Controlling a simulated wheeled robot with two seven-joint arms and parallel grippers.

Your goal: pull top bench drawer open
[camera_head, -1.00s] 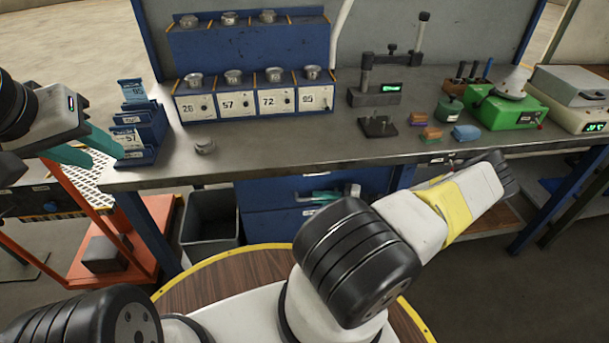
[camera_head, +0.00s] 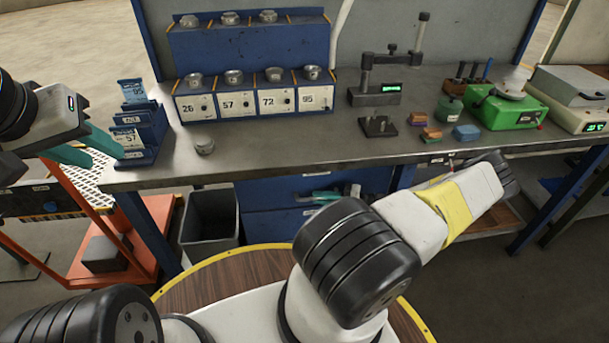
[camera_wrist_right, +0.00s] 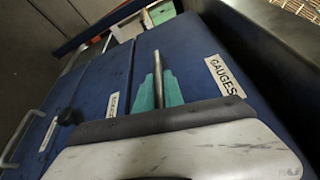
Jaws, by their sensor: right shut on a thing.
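The blue bench drawer unit (camera_head: 268,193) is under the bench, partly hidden by my right arm. In the right wrist view its top drawer (camera_wrist_right: 196,55) carries a GAUGES label. My right gripper (camera_wrist_right: 158,92) has its teal fingers on either side of the drawer's metal bar handle (camera_wrist_right: 158,62) and is shut on it. This gripper (camera_head: 324,195) also shows small at the drawer front in the head view. The top drawer front looks about flush with the one below. My left gripper (camera_head: 88,150) is open and empty, by the card rack at the bench's left end.
The bench top (camera_head: 280,150) holds a blue card rack (camera_head: 150,130), numbered bins (camera_head: 255,103), a gauge stand (camera_head: 375,92) and a green device (camera_head: 505,110). A grey waste bin (camera_head: 210,220) stands left of the drawers. An orange cart (camera_head: 130,240) is at the left.

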